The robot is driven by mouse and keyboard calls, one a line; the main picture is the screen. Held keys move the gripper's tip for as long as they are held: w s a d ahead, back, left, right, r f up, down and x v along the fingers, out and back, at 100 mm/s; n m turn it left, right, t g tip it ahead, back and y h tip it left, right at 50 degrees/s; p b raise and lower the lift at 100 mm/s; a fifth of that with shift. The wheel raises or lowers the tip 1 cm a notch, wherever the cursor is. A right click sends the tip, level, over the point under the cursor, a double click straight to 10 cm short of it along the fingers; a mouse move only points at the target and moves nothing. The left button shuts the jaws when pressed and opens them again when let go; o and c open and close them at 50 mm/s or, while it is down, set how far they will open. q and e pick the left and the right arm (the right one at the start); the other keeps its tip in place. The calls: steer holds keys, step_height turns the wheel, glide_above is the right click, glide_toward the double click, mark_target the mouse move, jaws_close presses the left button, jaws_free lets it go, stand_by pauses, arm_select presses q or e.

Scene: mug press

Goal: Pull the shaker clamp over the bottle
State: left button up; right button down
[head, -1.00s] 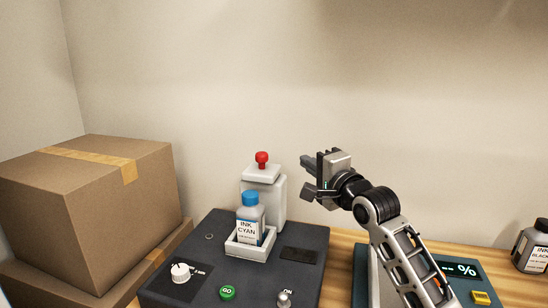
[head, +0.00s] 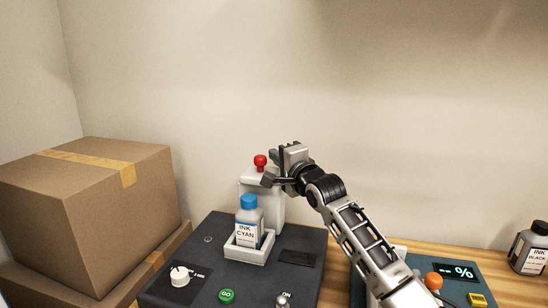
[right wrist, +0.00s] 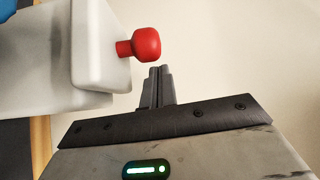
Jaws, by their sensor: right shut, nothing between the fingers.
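The ink cyan bottle (head: 247,224), with a blue cap, stands upright in a white tray (head: 238,250) on the dark shaker. The white clamp (head: 272,205) stands just behind it, with a red knob (head: 260,160) on top. My right gripper (head: 274,156) is shut and empty, just right of the knob. In the right wrist view the closed fingertips (right wrist: 157,72) are close to the red knob (right wrist: 142,45), with a small gap showing. The clamp's white head (right wrist: 95,45) fills the upper left there. My left gripper is out of view.
The shaker (head: 195,240) carries a dial (head: 180,276), a green GO button (head: 226,295) and an ON switch (head: 283,300). Cardboard boxes (head: 90,210) stand at left. A percent display unit (head: 460,272) and an ink black bottle (head: 529,248) are at right.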

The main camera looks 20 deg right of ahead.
mark_target(257, 160)
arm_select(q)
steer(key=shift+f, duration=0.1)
arm_select(e)
steer(key=shift+s+a+f, duration=0.15)
steer(key=shift+s+a, duration=0.15)
steer(key=shift+a, duration=0.15)
